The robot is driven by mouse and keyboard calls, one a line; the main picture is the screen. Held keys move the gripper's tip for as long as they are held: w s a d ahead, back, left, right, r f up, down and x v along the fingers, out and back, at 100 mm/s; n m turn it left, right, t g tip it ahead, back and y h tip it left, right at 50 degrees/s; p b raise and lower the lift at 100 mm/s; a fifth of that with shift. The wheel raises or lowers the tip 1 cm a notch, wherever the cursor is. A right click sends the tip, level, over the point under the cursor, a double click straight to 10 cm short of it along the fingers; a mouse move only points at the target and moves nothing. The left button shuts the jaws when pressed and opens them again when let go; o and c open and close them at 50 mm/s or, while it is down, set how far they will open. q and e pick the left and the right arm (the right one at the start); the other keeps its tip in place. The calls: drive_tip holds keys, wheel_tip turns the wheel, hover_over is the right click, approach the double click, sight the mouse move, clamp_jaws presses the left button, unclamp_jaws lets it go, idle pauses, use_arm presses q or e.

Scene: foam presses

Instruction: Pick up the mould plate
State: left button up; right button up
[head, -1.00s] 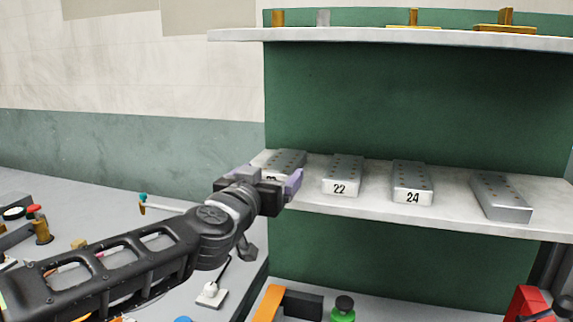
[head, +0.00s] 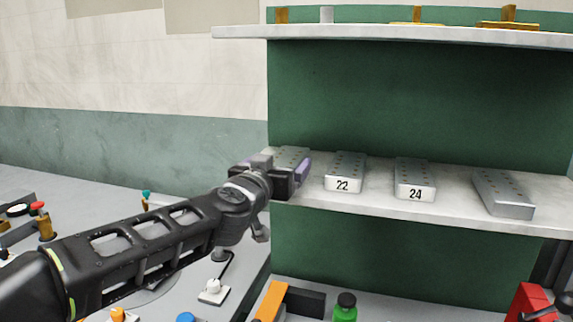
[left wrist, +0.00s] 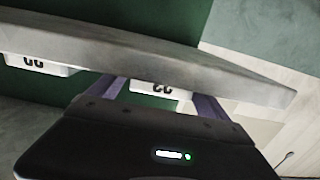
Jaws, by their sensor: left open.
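Grey mould plates with rows of holes lie on the middle shelf. The leftmost plate (head: 293,153) is mostly hidden behind my left gripper (head: 283,166) in the head view. Plate 22 (head: 345,172) and plate 24 (head: 415,179) lie to its right, then another plate (head: 503,194) whose label I cannot see. In the left wrist view the open purple fingers (left wrist: 158,98) stand on either side of one plate's labelled end (left wrist: 160,90). Its number is hard to read. I cannot tell whether the fingers touch it. Another labelled plate (left wrist: 38,66) shows at left. My right gripper is not in view.
The shelf edge (head: 440,212) runs close to my left gripper. An upper shelf (head: 400,38) overhangs, with brass-coloured parts on it. Below stand a green bottle (head: 345,308), an orange-topped item (head: 271,300) and a red object (head: 530,303). Small fittings lie on the left table.

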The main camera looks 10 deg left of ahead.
sight(281, 162)
use_arm(q)
drive_tip(key=w, duration=0.3)
drive_tip(key=shift+w+d+f, duration=0.1)
drive_tip(key=shift+w+d, duration=0.05)
drive_tip(key=shift+w, duration=0.1)
drive_tip(key=shift+s, duration=0.1)
drive_tip(key=shift+c, duration=0.6)
clamp_jaws()
idle(0.4)
